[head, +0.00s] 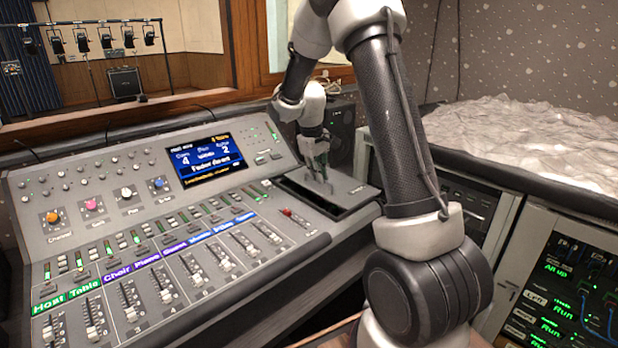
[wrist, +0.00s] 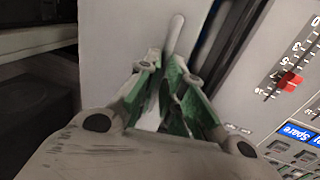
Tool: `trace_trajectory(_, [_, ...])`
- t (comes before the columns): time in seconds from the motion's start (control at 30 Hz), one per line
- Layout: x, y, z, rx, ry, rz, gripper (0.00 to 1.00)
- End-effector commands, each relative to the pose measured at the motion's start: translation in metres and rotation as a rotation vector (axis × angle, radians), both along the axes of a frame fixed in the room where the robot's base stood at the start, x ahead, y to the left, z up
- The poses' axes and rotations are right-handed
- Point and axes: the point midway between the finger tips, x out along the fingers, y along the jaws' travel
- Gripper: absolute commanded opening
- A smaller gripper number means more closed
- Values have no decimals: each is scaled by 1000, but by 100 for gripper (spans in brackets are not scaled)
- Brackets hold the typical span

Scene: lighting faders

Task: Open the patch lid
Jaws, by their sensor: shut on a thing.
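The patch lid (head: 347,187) is a flat grey plate at the right end of the mixing desk, with small lettering near its right edge. A dark gap shows along its left and front sides. I cannot tell whether it is slid or slightly tilted. In the wrist view the lid (wrist: 120,50) fills the middle left, with a pale bar handle (wrist: 174,35) rising between my fingers. My gripper (head: 318,172) is above the lid and shut on this handle; its green-lined fingers (wrist: 168,88) hide part of the bar.
The grey desk carries a lit screen (head: 209,160), coloured knobs and rows of faders left of the lid. A red fader (wrist: 291,81) is close to the lid's gap. A dark speaker (head: 340,128) stands behind. Racks with green lights (head: 560,290) are at the right.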

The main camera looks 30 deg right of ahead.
Motion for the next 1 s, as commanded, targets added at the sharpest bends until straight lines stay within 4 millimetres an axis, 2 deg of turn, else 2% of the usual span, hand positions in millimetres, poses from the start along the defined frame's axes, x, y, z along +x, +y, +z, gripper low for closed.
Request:
trace_trajectory(0.03, [3,-13,0,-1,-1,-5,0])
trace_trajectory(0.2, [14,-53,0,0,-1,-5,0])
trace_trajectory(0.4, [23,-86,0,0,-2,-3,0])
trace_trajectory(0.6, [27,-100,1,-1,-1,-1,0])
trace_trajectory(0.97, [27,-102,1,-1,-1,0,0])
trace_trajectory(1.0, [28,-101,1,-1,-1,0,17])
